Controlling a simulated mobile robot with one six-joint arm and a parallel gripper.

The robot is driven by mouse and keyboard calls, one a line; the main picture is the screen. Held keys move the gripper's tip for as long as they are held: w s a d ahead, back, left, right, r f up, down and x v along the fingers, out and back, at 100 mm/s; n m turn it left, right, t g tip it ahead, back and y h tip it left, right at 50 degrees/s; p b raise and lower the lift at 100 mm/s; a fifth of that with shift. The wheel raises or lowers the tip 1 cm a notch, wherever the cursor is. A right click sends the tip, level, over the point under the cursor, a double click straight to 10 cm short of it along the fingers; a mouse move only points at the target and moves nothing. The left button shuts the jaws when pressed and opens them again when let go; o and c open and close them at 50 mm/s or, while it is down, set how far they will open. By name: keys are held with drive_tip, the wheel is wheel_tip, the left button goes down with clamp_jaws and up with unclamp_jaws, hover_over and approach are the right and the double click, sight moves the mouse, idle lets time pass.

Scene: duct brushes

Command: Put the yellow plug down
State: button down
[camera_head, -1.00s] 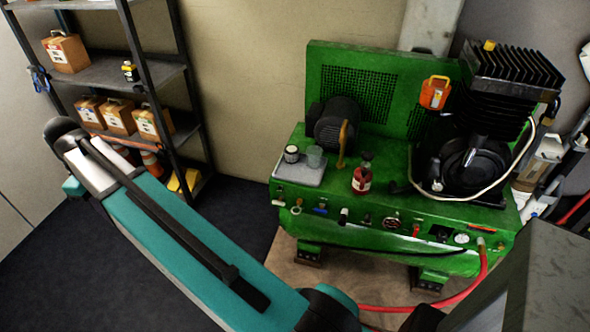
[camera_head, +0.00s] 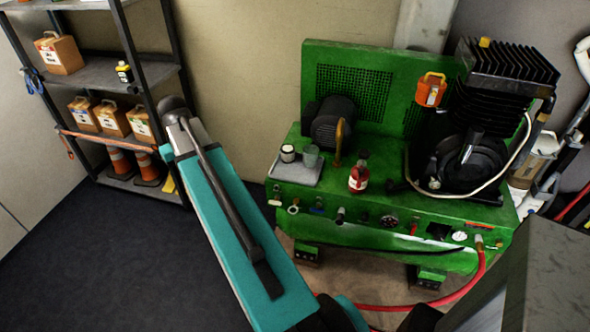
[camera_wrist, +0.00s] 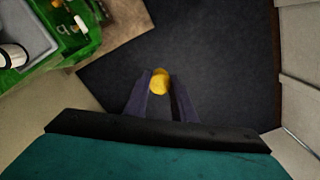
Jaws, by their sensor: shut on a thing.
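The yellow plug (camera_wrist: 159,80) shows in the wrist view as a small rounded yellow piece between the two dark fingers of my gripper (camera_wrist: 160,88). My gripper is shut on it and holds it over the dark floor, apart from any surface that I can see. In the head view my teal arm reaches up and left, between the shelf and the green machine. The gripper and the plug cannot be made out in that view.
A green compressor (camera_head: 400,243) stands right of my arm, with a grey tray (camera_head: 296,172) holding small containers on its left top. A black shelf rack (camera_head: 152,70) with orange boxes and traffic cones stands at left. A red hose (camera_head: 470,290) runs low. Dark floor at left is clear.

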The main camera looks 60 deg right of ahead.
drive_tip(key=s+d+f+m, duration=0.2)
drive_tip(key=s+d+m, duration=0.3)
drive_tip(key=s+d, duration=0.3)
drive_tip(key=s+d+f+m+b, duration=0.1)
drive_tip(key=s+d+f+m, duration=0.2)
drive_tip(key=s+d, duration=0.6)
drive_tip(key=s+d+f+m, duration=0.2)
drive_tip(key=s+d+m, duration=0.5)
drive_tip(key=s, duration=0.9)
drive_tip(key=shift+d+f+m+b, duration=0.3)
drive_tip(key=shift+d+f+b, duration=0.05)
drive_tip(key=shift+d, duration=0.65)
drive_tip(key=w+d+p, duration=0.1)
drive_tip(key=w+d, duration=0.1)
drive_tip(key=w, duration=0.2)
drive_tip(key=w+d+f+p, duration=0.1)
drive_tip(key=w+d, duration=0.2)
drive_tip(key=w, duration=0.2)
drive_tip(key=w+d+p, duration=0.2)
drive_tip(key=w+d, duration=0.1)
drive_tip(key=w, duration=0.1)
drive_tip(key=shift+w+d+f, duration=0.2)
drive_tip(key=shift+f, duration=0.05)
drive_tip(key=shift+f+p, duration=0.75)
drive_tip(key=shift+f, duration=1)
